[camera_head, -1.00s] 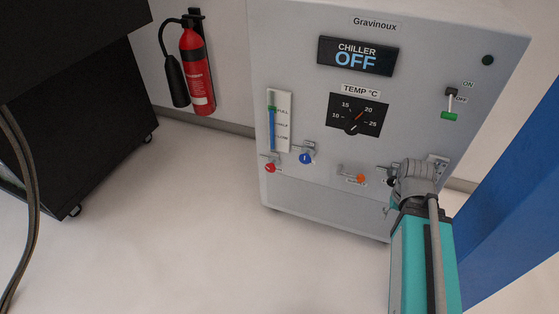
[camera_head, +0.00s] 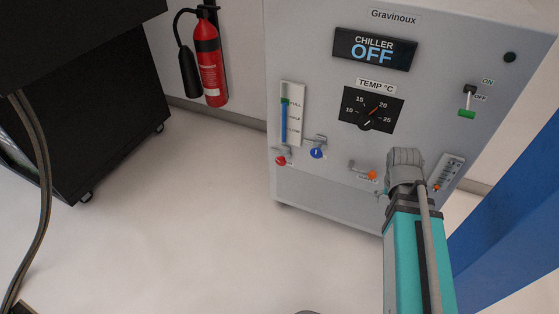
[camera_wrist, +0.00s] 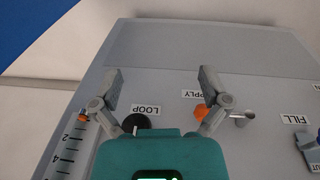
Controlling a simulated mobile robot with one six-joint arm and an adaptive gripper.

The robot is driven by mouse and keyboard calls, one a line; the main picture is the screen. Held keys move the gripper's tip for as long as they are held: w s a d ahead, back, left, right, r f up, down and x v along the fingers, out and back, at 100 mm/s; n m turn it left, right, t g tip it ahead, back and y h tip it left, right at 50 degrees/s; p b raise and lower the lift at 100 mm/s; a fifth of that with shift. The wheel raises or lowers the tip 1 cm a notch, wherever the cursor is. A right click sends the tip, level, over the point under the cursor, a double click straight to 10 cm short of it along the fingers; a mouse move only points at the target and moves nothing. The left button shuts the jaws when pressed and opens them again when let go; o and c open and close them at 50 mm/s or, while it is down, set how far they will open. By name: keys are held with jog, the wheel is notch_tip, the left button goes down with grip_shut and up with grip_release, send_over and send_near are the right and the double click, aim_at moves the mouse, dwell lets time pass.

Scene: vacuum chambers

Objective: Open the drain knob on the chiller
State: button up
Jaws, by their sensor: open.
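The chiller (camera_head: 330,190) is a light grey cabinet whose display reads OFF. Small knobs sit low on its front: a red one (camera_head: 281,160) under the level gauge, a blue one (camera_head: 317,153) beside it, and an orange one (camera_head: 371,175) further right. Their labels are too small to read in the head view, so I cannot confirm which is the drain. My gripper (camera_wrist: 160,74) is open and empty, right of these knobs. In the wrist view, the panel is upside down, with a black LOOP knob (camera_wrist: 136,123) and the orange SUPPLY knob (camera_wrist: 200,112) near my fingers.
A black cabinet (camera_head: 85,110) stands at left and a red extinguisher (camera_head: 209,65) hangs behind. A blue upright surface (camera_head: 505,200) is at right. Floor (camera_head: 220,220) before the chiller is clear.

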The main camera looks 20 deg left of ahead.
jog(key=w+a+t+h+b, duration=0.15)
jog(key=w+a, duration=0.25)
jog(key=a, duration=0.5)
jog(key=t+y+b, duration=0.2)
jog(key=t+b, duration=0.1)
jog(key=t, duration=0.4)
send_near(280, 160)
jog(key=s+r, duration=0.1)
jog(key=r, duration=0.1)
jog(key=shift+a+g+h, duration=0.25)
jog(key=shift+a, duration=0.1)
jog(key=shift+f, duration=0.15)
jog(key=b+x, duration=0.8)
jog(key=x, duration=0.4)
jog(key=shift+f, duration=0.1)
jog(key=shift+w+d+f+b, duration=0.1)
jog(key=shift+w+f+b, duration=0.45)
jog(key=shift+b, duration=0.2)
jog(key=shift+r, duration=0.1)
